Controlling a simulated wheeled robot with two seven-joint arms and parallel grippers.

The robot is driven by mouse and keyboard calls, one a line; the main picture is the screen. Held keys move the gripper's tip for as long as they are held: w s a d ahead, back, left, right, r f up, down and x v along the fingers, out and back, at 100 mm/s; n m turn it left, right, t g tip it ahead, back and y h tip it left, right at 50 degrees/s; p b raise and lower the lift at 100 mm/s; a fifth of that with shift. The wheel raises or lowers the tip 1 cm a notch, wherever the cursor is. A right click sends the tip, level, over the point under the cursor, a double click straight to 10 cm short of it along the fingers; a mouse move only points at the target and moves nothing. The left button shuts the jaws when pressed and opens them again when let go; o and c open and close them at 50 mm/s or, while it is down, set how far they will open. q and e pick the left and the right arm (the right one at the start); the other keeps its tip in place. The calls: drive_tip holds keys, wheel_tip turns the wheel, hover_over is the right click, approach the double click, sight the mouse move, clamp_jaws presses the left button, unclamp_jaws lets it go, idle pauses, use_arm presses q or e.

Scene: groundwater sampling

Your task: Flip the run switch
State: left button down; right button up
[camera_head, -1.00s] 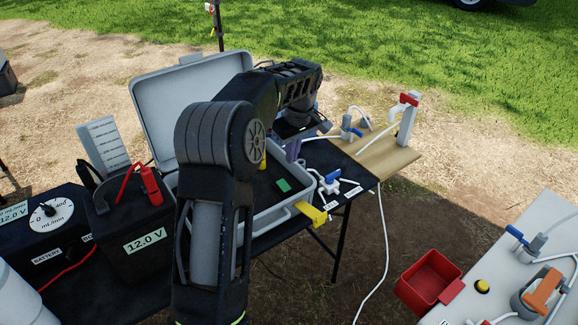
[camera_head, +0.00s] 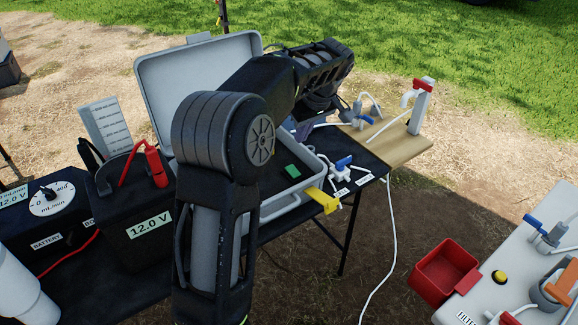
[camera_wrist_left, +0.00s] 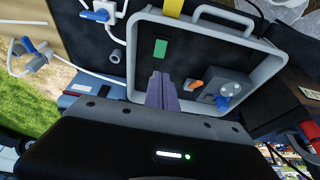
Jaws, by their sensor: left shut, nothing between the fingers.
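An orange rocker switch (camera_wrist_left: 193,86), which looks like the run switch, sits on the grey panel in the open case in the left wrist view. A blue knob (camera_wrist_left: 222,101) is beside it. The grey case (camera_head: 268,208) stands on the black table; my left arm hides much of it and the switch in the head view. My left gripper (camera_wrist_left: 162,88) has purple fingers, shut and empty. They point into the case, left of the switch in the wrist view. My right gripper is out of view.
A green patch (camera_head: 292,171) lies inside the case. A yellow tab (camera_head: 323,201) is at its front rim. A blue-handled valve (camera_head: 343,165) stands to the right. The black battery box (camera_head: 140,245) is to the left. A red bin (camera_head: 443,272) is at lower right.

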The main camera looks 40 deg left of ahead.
use_arm(q)
drive_tip(key=p, duration=0.1)
approach(290, 168)
drive_tip(key=x, duration=0.6)
drive_tip(key=shift+a+f, duration=0.1)
drive_tip(key=shift+f, duration=0.2)
idle(0.4)
